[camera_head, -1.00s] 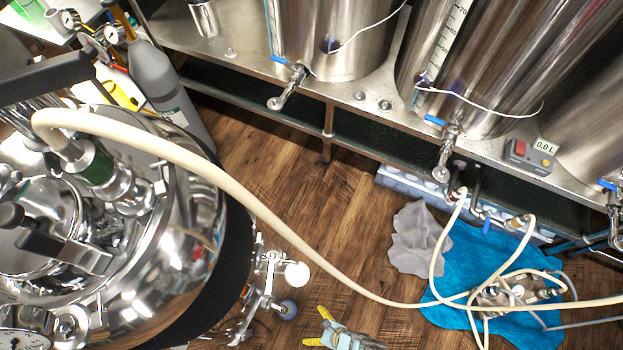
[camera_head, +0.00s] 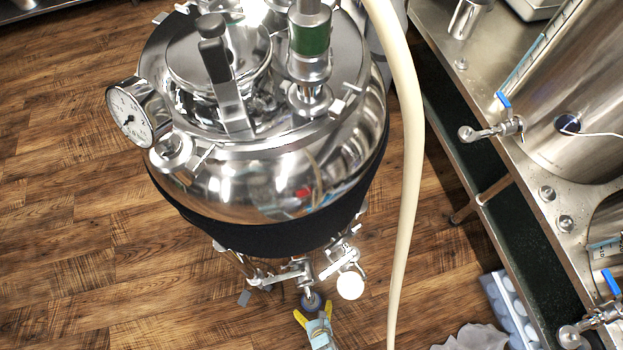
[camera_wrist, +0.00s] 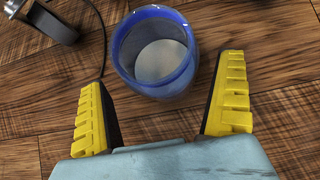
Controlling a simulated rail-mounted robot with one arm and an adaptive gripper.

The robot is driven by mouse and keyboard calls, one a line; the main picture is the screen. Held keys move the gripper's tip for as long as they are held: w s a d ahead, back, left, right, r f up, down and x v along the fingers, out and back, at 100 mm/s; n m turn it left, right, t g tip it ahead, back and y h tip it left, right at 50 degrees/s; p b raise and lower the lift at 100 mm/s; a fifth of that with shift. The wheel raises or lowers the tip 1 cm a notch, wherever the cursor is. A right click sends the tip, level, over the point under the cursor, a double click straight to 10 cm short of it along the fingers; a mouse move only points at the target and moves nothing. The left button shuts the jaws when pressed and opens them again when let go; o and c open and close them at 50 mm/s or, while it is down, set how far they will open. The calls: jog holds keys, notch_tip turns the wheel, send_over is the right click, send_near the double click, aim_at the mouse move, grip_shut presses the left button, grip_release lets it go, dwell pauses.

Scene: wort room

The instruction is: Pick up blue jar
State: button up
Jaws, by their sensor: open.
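The blue jar (camera_wrist: 152,92) stands on the wooden floor in the wrist view. It is round, with a translucent blue wall and a pale inside, seen through its open top. My gripper (camera_wrist: 163,76) has its two yellow ribbed fingers wide apart.
A large shiny steel tank (camera_head: 270,185) with a gauge, valves and fittings stands just above my gripper in the head view. A cream hose (camera_head: 407,200) hangs to its right. A steel bench (camera_head: 480,130) with kettles is at right. The floor (camera_head: 80,230) at left is clear.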

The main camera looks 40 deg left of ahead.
jog(key=b+x, duration=0.1)
jog(key=x, duration=0.2)
jog(key=shift+w+a+f+b, duration=0.1)
jog(key=shift+w+a+b, duration=0.1)
jog(key=shift+a+b, duration=0.1)
jog(key=shift+d, duration=0.1)
jog(key=c, duration=1.1)
jog(key=shift+c, duration=0.3)
